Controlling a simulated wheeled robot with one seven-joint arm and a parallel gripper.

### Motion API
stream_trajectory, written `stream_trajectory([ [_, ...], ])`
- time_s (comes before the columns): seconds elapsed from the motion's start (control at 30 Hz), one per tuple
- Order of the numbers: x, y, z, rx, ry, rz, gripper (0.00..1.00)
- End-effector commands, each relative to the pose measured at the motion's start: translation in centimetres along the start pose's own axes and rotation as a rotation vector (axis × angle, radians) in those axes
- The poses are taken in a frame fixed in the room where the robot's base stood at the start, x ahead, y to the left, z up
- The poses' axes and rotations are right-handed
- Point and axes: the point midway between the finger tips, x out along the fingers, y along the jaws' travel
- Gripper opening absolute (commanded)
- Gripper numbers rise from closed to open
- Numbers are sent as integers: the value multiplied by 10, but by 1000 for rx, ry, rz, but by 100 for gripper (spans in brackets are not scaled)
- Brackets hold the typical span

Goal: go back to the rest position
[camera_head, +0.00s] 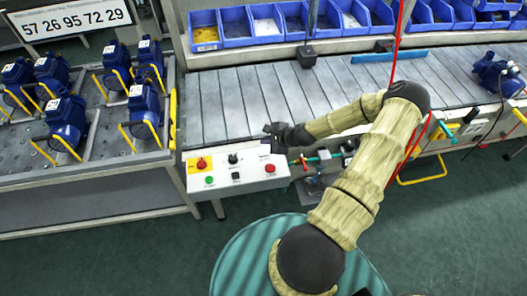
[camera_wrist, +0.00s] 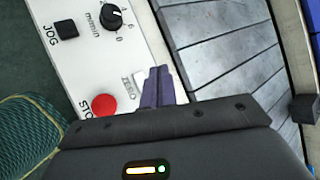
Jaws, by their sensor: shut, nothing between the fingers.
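My gripper (camera_head: 270,129) is above the right end of the white control panel (camera_head: 222,181), beside the conveyor's near edge. In the wrist view its two dark fingers (camera_wrist: 158,86) are together with nothing between them. The fingers show over the panel's edge, near the red stop button (camera_wrist: 103,105). The black jog button (camera_wrist: 66,29) and a black knob (camera_wrist: 111,17) are farther up the panel. I cannot tell whether the fingers touch the panel.
The slatted conveyor (camera_head: 240,98) runs behind the panel. Blue pumps (camera_head: 66,118) stand on a rack at left; another pump (camera_head: 494,74) is at the conveyor's right. Blue bins (camera_head: 236,25) line the back. A red cable (camera_head: 397,45) hangs near my arm. Green floor is clear at lower right.

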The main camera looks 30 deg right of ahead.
Motion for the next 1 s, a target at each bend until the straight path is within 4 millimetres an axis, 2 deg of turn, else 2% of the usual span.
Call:
stream_trajectory([
  [0.7,0,1,2,-16,1,9,0],
  [0.87,-4,10,19,-154,11,86,0],
  [1.0,-16,23,43,-379,27,210,0],
])
